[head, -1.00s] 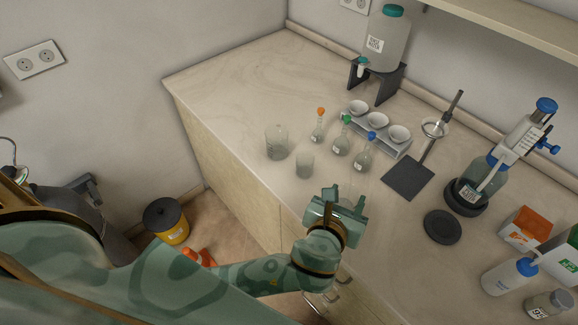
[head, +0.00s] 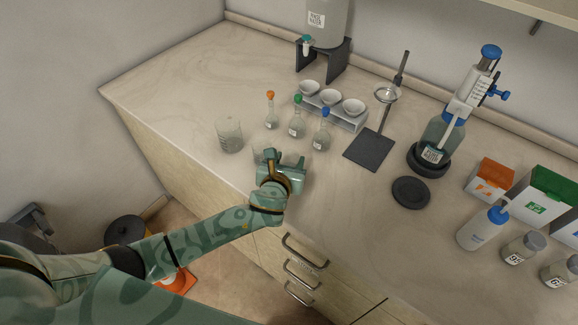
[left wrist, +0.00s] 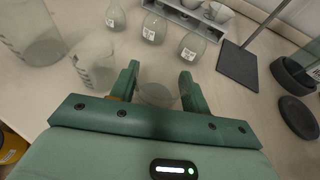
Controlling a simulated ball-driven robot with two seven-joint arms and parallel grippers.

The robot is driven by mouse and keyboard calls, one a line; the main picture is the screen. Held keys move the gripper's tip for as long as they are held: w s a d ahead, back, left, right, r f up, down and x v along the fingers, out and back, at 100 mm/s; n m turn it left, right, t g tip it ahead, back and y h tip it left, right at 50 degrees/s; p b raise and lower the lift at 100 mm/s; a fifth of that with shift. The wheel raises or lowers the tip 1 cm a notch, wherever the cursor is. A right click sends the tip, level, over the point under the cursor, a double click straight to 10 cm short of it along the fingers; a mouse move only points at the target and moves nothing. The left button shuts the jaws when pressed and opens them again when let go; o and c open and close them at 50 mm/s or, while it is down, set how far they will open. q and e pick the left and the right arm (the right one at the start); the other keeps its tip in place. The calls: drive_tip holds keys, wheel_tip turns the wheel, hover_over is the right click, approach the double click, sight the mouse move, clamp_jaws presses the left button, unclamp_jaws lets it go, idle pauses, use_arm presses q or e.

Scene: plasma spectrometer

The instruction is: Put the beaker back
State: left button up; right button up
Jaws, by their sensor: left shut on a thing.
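My left gripper (head: 282,158) is over the front part of the bench. Its fingers are shut on a small clear glass beaker (left wrist: 158,95), seen between them in the left wrist view. In the head view the gripper mostly hides this beaker, and I cannot tell whether it touches the bench. A large beaker (head: 229,136) stands to the left of the gripper and also shows in the left wrist view (left wrist: 32,38). A smaller beaker (left wrist: 95,65) stands between the large one and my left finger. My right gripper is not in view.
Flasks with orange (head: 270,112), green (head: 297,120) and blue (head: 322,130) stoppers stand just behind. A rack of white bowls (head: 331,106) and a dark stand plate (head: 369,151) lie beyond. A black disc (head: 411,192) is to the right. The bench's left end is clear.

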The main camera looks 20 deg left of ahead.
use_arm(q)
drive_tip(key=shift+f, duration=0.75)
drive_tip(key=shift+r, duration=0.15)
drive_tip(key=o, duration=1.1)
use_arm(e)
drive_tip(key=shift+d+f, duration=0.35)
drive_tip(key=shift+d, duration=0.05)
use_arm(q)
drive_tip(key=p+v, duration=0.3)
drive_tip(key=v, duration=0.9)
drive_tip(key=shift+d, duration=0.1)
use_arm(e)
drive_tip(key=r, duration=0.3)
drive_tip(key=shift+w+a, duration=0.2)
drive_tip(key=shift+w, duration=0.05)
